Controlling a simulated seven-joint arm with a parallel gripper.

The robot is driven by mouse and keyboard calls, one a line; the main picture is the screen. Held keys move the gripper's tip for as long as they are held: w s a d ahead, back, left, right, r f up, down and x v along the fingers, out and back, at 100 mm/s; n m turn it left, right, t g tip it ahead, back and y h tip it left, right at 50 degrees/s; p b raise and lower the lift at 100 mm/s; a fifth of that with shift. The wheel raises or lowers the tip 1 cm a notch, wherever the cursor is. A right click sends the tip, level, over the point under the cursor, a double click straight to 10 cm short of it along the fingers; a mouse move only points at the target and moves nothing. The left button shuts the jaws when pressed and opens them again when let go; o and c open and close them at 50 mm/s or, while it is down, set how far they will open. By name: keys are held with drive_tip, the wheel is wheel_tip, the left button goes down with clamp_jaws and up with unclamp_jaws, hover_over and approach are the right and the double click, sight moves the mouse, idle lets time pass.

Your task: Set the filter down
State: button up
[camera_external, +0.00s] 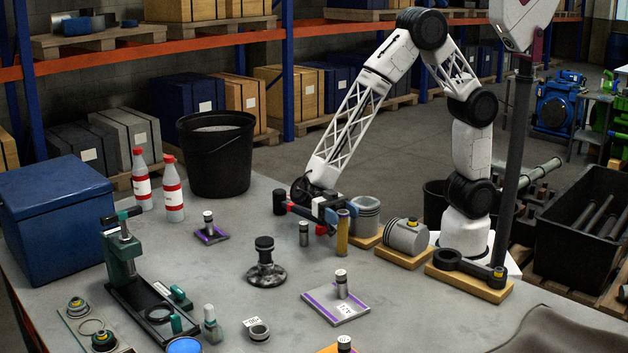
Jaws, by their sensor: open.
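My gripper (331,212) is low over the far middle of the table, open, with blue and red parts showing around it. An upright mustard-yellow cylinder with a dark top (342,238) is at its right side, partly covered by the gripper; I cannot tell if they touch. A small grey cylinder with a dark top (303,234) stands just left of it. Similar small cylinders stand on a purple-edged plate at the left (208,222) and on another in front (341,285). No label shows which one is the filter.
A piston (366,214), another piston on its side (406,236) and a connecting rod (466,266) lie on wooden blocks at the right. A dark valve-like part (265,262) stands mid-table. A green press (122,252), red-capped bottles (173,192), blue box (55,212) and black bucket (217,160) occupy the left.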

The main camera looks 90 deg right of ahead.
drive_tip(key=shift+w+d, duration=0.3)
drive_tip(key=shift+d, duration=0.15)
drive_tip(key=shift+w+d+r, duration=0.2)
drive_tip(key=shift+d, duration=0.05)
drive_tip(key=shift+s+r, duration=0.1)
drive_tip(key=shift+r, duration=3.2)
